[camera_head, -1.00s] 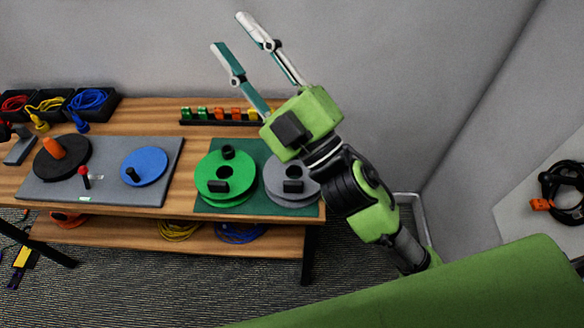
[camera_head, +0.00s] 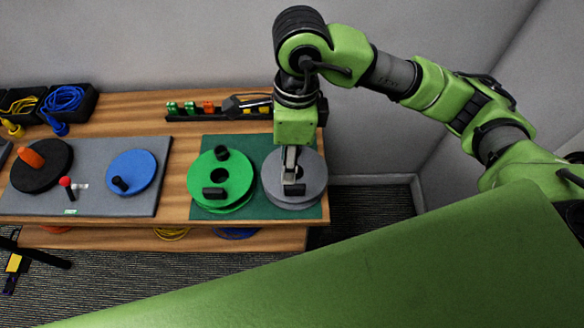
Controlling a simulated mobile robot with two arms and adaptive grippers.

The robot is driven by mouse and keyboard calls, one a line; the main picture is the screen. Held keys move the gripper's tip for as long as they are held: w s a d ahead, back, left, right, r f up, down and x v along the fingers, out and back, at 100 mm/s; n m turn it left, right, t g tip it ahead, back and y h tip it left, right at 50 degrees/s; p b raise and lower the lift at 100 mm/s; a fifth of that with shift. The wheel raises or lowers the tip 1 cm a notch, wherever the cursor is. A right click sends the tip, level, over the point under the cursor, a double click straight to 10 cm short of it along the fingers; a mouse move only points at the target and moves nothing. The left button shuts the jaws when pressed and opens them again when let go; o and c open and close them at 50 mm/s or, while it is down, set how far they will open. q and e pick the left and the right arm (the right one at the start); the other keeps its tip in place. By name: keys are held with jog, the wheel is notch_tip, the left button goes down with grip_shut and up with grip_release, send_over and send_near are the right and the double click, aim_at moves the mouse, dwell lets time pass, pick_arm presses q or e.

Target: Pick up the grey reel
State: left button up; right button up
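The grey reel (camera_head: 311,179) lies flat on a green mat (camera_head: 233,211) at the right end of the wooden table. It has a black block-shaped handle (camera_head: 294,190) toward its front. My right gripper (camera_head: 290,180) points down over the reel, its fingers seen edge-on just behind the handle. Whether the fingers touch or grip anything, or how far apart they are, cannot be told. The gripper hides the reel's middle and back. My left gripper is not in view.
A green reel (camera_head: 234,185) lies close on the left. A grey board (camera_head: 98,194) holds a blue disc (camera_head: 132,172) and a black disc (camera_head: 41,180). A rack with coloured clips (camera_head: 190,109) and a dark tool (camera_head: 247,105) are behind. A wall closes the back.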

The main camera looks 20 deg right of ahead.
jog(key=w+d+h, duration=0.1)
jog(key=d, duration=0.1)
jog(key=p, duration=0.1)
send_over(295, 186)
jog(key=f, duration=0.8)
jog(key=shift+d+f, duration=0.1)
jog(key=shift+d, duration=0.1)
jog(key=f, duration=0.1)
jog(key=f+p, duration=0.2)
jog(key=f, duration=0.1)
jog(key=shift+a, duration=0.25)
jog(key=shift+f, duration=0.65)
grip_shut()
